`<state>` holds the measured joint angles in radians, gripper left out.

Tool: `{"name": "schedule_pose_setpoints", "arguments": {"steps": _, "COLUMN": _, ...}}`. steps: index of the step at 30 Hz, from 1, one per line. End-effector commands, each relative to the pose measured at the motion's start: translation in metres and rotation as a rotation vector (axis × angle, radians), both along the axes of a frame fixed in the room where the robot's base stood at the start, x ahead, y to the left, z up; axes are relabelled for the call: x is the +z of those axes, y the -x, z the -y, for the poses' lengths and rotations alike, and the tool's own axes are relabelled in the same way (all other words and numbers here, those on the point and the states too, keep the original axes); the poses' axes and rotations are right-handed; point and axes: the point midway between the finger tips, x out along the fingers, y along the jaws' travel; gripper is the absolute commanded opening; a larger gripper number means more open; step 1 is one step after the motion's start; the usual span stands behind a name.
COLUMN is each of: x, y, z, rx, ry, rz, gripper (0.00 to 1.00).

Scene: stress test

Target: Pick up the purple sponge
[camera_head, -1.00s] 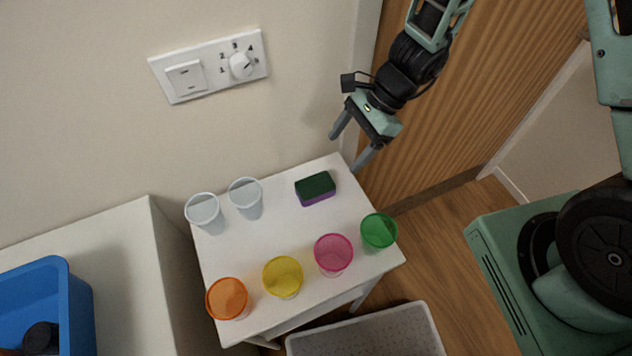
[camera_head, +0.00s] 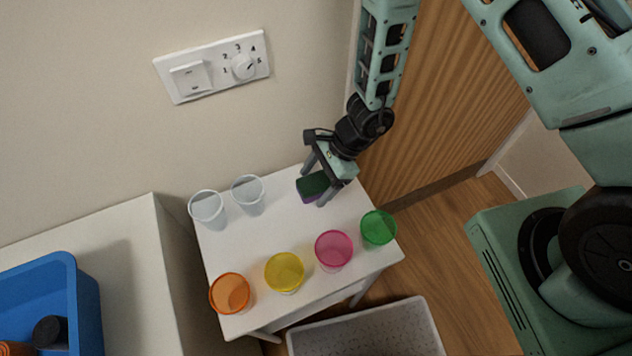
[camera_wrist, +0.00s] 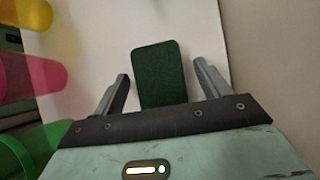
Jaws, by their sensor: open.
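The sponge (camera_head: 312,186) lies on the small white table (camera_head: 262,243), near its back right corner. Its top is dark green and a strip of purple shows at its lower edge. My gripper (camera_head: 316,187) is open, with one finger on each side of the sponge. In the wrist view the sponge's green top (camera_wrist: 160,75) sits between the two spread fingers of my gripper (camera_wrist: 163,85), with a gap on both sides. Part of the sponge is hidden behind my gripper in the head view. I cannot tell whether the fingertips reach the table.
Two clear cups (camera_head: 208,208) (camera_head: 248,194) stand left of the sponge. Orange (camera_head: 231,293), yellow (camera_head: 285,271), pink (camera_head: 333,249) and green (camera_head: 378,229) cups line the front. The wall is close behind. A blue bin (camera_head: 75,285) is at left; a grey tray (camera_head: 420,325) is below.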

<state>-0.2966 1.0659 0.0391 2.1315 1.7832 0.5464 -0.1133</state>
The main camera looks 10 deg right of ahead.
Motion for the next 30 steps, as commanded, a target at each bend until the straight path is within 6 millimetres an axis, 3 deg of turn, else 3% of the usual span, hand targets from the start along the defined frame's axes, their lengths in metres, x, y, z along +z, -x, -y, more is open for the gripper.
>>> {"name": "schedule_pose_setpoints", "arguments": {"steps": 8, "x": -0.003, "y": 0.0, "z": -0.002, "rx": -0.001, "ry": 0.0, "rz": 0.001, "gripper": 0.76}}
{"name": "schedule_pose_setpoints", "arguments": {"steps": 13, "x": -0.003, "y": 0.0, "z": -0.002, "rx": 0.0, "ry": 0.0, "rz": 0.0, "gripper": 0.31}}
{"name": "schedule_pose_setpoints", "arguments": {"steps": 14, "x": -0.003, "y": 0.0, "z": -0.002, "rx": 0.0, "ry": 0.0, "rz": 0.0, "gripper": 0.28}}
{"name": "schedule_pose_setpoints", "arguments": {"steps": 25, "x": -0.002, "y": 0.0, "z": -0.002, "rx": -0.001, "ry": 0.0, "rz": 0.001, "gripper": 0.25}}
{"name": "schedule_pose_setpoints", "arguments": {"steps": 30, "x": 0.008, "y": -0.001, "z": -0.002, "rx": -0.001, "ry": -0.002, "rz": 0.003, "gripper": 0.25}}
